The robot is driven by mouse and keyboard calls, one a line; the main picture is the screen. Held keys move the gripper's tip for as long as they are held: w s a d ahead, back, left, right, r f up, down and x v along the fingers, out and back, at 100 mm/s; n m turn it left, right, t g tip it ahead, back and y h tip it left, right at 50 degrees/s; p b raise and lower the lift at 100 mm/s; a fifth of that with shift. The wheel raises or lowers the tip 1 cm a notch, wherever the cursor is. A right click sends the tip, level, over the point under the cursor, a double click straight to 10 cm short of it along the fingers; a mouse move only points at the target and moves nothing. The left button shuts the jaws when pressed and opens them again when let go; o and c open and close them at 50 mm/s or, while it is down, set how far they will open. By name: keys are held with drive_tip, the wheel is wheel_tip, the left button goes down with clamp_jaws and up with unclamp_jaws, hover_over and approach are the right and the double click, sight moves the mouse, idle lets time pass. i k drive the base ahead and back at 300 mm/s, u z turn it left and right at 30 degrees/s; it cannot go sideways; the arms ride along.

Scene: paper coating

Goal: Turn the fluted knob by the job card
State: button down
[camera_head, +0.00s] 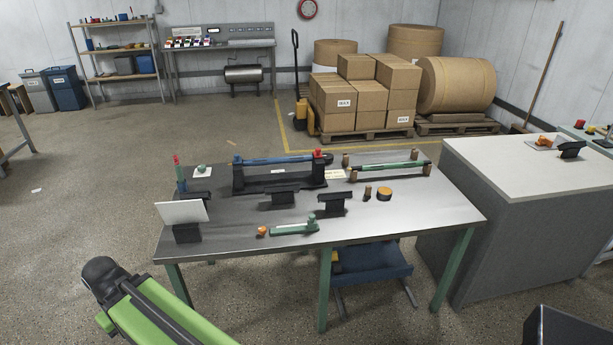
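Several small knobs stand on the steel table (225,238), too small for me to see which is fluted. A red knob (319,155) tops the right end of a blue-roller device (275,181), close to a pale flat card (335,174). A white upright panel (182,211) stands at the left on a black base; I cannot tell which of the two is the job card. An orange knob (262,231) lies near the front edge beside a green bar tool (293,229). A green knob (202,170) sits at the back left. My green arm shows at the lower left; my gripper is out of view.
Black stands (332,202), an orange disc (384,193) and a green roller on wooden supports (388,166) are on the table. A grey cabinet (540,170) stands close at the right. Boxes on a pallet (360,95) are behind. Floor is clear at the left.

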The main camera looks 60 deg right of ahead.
sight(328, 157)
drive_tip(key=u, duration=0.2)
drive_tip(key=k, duration=1.2)
drive_tip(key=z, duration=1.75)
drive_tip(key=i, duration=0.5)
drive_tip(key=z, duration=0.05)
